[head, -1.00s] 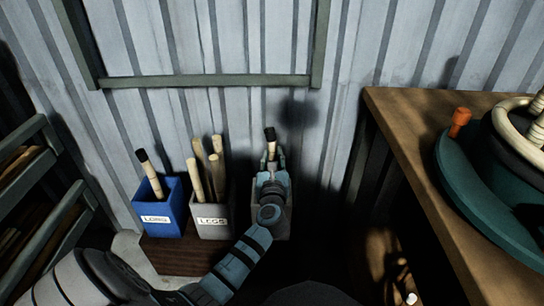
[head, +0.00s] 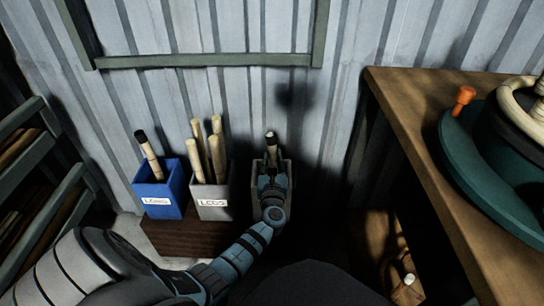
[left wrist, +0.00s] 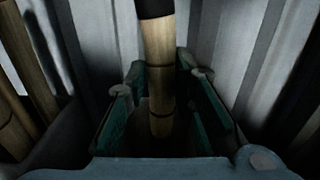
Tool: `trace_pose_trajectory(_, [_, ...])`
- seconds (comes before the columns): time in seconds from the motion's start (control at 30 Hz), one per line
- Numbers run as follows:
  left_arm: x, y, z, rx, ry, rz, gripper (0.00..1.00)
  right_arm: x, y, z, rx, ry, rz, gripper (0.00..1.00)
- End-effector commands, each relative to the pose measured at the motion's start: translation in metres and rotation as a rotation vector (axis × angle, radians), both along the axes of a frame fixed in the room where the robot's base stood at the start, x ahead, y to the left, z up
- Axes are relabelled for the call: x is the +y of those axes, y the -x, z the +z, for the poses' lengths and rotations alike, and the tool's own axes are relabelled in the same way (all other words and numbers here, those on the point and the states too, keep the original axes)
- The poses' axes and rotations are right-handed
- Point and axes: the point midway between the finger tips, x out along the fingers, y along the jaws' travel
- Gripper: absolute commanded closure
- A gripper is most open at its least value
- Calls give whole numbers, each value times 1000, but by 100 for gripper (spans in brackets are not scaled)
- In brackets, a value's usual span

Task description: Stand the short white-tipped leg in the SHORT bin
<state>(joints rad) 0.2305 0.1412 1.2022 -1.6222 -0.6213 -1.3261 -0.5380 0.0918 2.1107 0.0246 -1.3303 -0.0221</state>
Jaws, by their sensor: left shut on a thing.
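My left gripper (head: 271,165) is shut on a pale wooden leg (head: 270,146), held about upright with a dark section near its top. The gripper is at the mouth of the right-hand grey bin (head: 289,172). The bin's front and any label are hidden by my arm, and I cannot tell whether the leg touches its floor. My right gripper is not in view.
A blue bin (head: 172,196) labelled LONG holds one black-tipped leg (head: 148,157). A grey bin (head: 213,203) labelled LEGS holds several plain legs close to my gripper's left. The bins stand on a dark wooden stand (head: 190,238). A wooden bench (head: 415,150) is at right.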

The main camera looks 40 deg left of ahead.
Motion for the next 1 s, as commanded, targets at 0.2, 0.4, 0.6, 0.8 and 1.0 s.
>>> trace_pose_trajectory(0.2, [0, 0, 0, -1, -1, 0, 68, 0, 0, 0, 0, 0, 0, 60])
trace_pose_trajectory(0.4, [0, 0, 0, 0, 0, 0, 54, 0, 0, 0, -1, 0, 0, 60])
trace_pose_trajectory(0.6, [-1, 2, 0, -1, 1, 0, 54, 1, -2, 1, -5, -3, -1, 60])
trace_pose_trajectory(0.8, [-23, 30, -1, 0, 3, -2, 54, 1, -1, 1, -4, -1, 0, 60])
trace_pose_trajectory(1.0, [-44, 58, -1, 1, 2, 1, 54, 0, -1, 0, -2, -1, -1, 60])
